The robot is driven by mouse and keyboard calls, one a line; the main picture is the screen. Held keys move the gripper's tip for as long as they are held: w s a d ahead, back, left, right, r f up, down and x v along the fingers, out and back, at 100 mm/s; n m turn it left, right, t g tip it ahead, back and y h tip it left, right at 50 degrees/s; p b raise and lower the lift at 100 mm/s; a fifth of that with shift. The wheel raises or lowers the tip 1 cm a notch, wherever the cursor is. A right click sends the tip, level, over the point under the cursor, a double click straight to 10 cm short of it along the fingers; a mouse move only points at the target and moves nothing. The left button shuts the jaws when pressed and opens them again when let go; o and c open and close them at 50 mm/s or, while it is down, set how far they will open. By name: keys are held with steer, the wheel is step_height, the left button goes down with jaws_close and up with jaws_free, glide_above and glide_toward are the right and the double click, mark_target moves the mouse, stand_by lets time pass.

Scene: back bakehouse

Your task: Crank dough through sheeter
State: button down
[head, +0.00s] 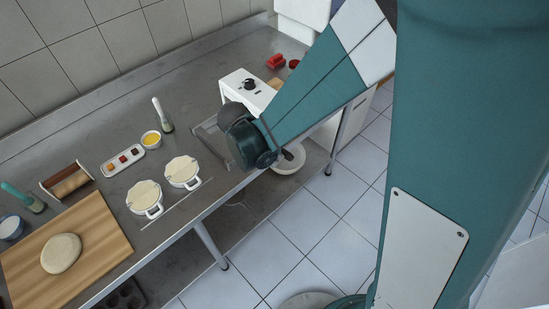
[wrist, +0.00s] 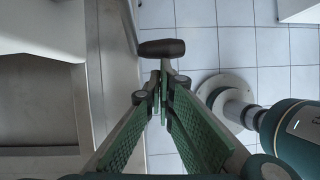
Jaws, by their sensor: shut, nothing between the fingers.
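A white machine with a black knob, which looks like the sheeter (head: 238,88), stands on the steel counter, partly hidden behind my arm. Its white side also shows at the upper left of the wrist view (wrist: 45,28). A dark rounded handle (wrist: 161,48), which looks like the crank grip, lies just beyond my fingertips. My gripper (wrist: 163,72) is shut and empty, its tips close to the handle; I cannot tell whether they touch. In the head view my gripper's tips are hidden. A round pale dough (head: 61,253) lies on a wooden board (head: 110,235) at the lower left.
Red items (head: 276,61) lie behind the machine. Open tiled floor (head: 300,225) lies before the counter.

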steer(key=s+a+r+p, duration=0.1)
steer(key=s+a+r, duration=0.4)
steer(key=a+r, duration=0.2)
step_height(320, 180, up, 3)
steer(key=shift+s+f, duration=0.2)
steer(key=shift+s, duration=0.1)
stand_by(0.3)
steer(key=shift+d, duration=0.1)
steer(key=s+d+r+m+t+y, duration=0.1)
steer(key=d+r+m, duration=0.3)
steer(key=d+m, duration=0.4)
steer(key=s+d+r+m+t+y+b, duration=0.1)
steer(key=s+d+r+m, duration=0.3)
steer(key=d+m, duration=0.5)
steer(key=s+d+r+m+t+y, duration=0.2)
steer(key=d+r+m, duration=0.3)
steer(key=d+m, duration=0.4)
steer(key=shift+s+d+r+b, duration=0.25)
steer(key=shift+s+d, duration=0.35)
steer(key=shift+d, duration=1.35)
steer(key=c, duration=3.2)
jaws_free()
